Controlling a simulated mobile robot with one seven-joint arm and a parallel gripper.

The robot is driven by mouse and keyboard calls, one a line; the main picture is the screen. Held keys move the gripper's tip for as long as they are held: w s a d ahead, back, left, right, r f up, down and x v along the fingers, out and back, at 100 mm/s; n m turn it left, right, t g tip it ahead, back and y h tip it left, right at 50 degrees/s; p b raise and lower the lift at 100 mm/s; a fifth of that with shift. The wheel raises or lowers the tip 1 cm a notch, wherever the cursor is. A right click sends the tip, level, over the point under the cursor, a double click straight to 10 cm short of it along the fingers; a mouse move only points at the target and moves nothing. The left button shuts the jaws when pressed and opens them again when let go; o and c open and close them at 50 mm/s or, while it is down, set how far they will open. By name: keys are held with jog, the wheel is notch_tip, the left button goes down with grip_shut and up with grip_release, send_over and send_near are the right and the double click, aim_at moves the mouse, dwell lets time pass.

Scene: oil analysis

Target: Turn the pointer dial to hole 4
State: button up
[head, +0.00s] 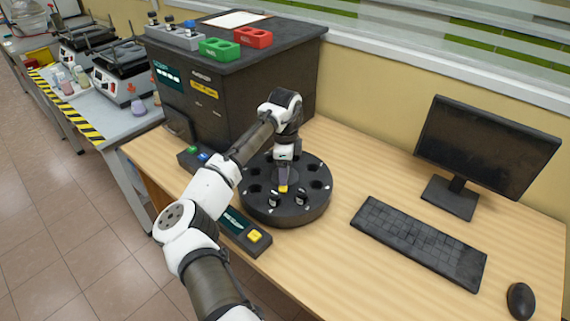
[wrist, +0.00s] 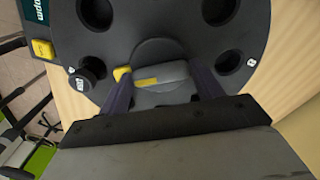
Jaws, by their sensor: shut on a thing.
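The pointer dial is a grey knob (wrist: 160,77) with a yellow mark, at the centre of a round black carousel (head: 303,209) with holes around its edge. My gripper (head: 284,178) reaches down over the middle of the carousel. In the wrist view its two fingers (wrist: 164,92) stand on either side of the knob and are shut on it. A yellow tip (wrist: 122,73) shows at the left end of the knob. Small vials sit in some holes, one with a black cap (wrist: 88,70).
A black control panel with a yellow button (head: 254,236) lies in front of the carousel. A large dark machine (head: 290,75) stands behind it, with green (head: 219,48) and red (head: 253,37) racks on top. A keyboard (head: 418,241), monitor (head: 474,150) and mouse (head: 521,300) are at right.

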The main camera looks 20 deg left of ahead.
jog(key=shift+m, duration=0.9)
jog(key=o, duration=1)
notch_tip(320, 180, up, 14)
jog(key=shift+f+b, duration=0.1)
jog(key=shift+b, duration=0.6)
